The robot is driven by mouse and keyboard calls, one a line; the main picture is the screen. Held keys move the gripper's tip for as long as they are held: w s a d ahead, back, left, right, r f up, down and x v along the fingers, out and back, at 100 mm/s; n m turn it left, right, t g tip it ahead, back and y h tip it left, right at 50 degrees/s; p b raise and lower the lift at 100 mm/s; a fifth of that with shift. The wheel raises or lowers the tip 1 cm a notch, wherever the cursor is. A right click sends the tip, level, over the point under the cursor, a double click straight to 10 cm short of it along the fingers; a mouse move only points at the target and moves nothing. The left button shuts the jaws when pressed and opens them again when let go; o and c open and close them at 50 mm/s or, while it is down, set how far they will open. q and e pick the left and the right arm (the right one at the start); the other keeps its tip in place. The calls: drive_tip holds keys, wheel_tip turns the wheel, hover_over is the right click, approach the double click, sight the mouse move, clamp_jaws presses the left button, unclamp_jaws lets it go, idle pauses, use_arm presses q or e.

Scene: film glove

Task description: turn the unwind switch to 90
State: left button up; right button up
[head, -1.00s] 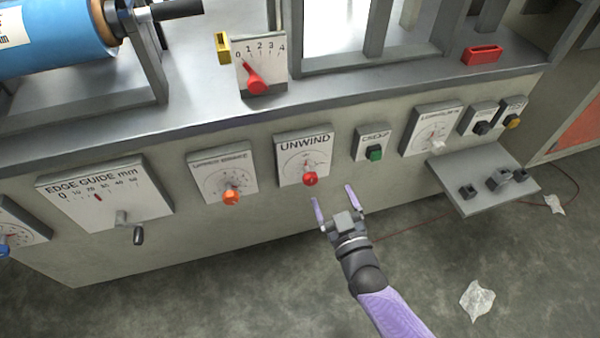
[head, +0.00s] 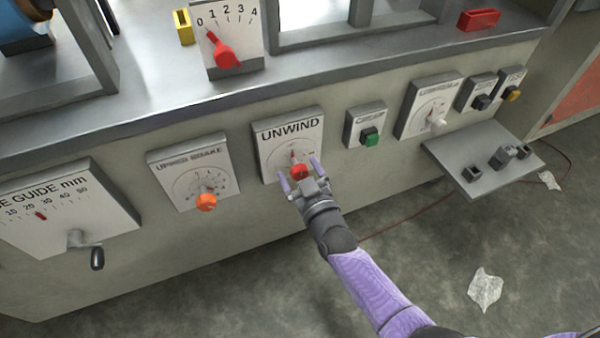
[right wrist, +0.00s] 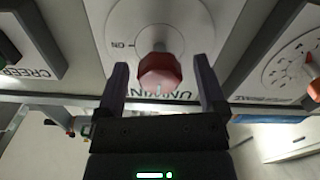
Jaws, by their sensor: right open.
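The unwind switch (head: 300,171) is a red knob on a white dial plate marked UNWIND (head: 292,129), on the front of the machine. In the head view its red pointer stands roughly upright. My right gripper (head: 299,171) is open, with its two purple fingers on either side of the knob. In the right wrist view the red knob (right wrist: 159,73) sits between the open fingers (right wrist: 162,88), with a gap on each side. Part of the dial's lower scale is hidden by the fingers. My left gripper is not in view.
Left of the unwind plate is an orange knob (head: 206,202) on its own plate, and right of it a green button (head: 370,137). A grey shelf (head: 470,170) juts out at the right. The floor in front is mostly clear, with crumpled paper (head: 485,289).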

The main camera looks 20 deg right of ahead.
clamp_jaws()
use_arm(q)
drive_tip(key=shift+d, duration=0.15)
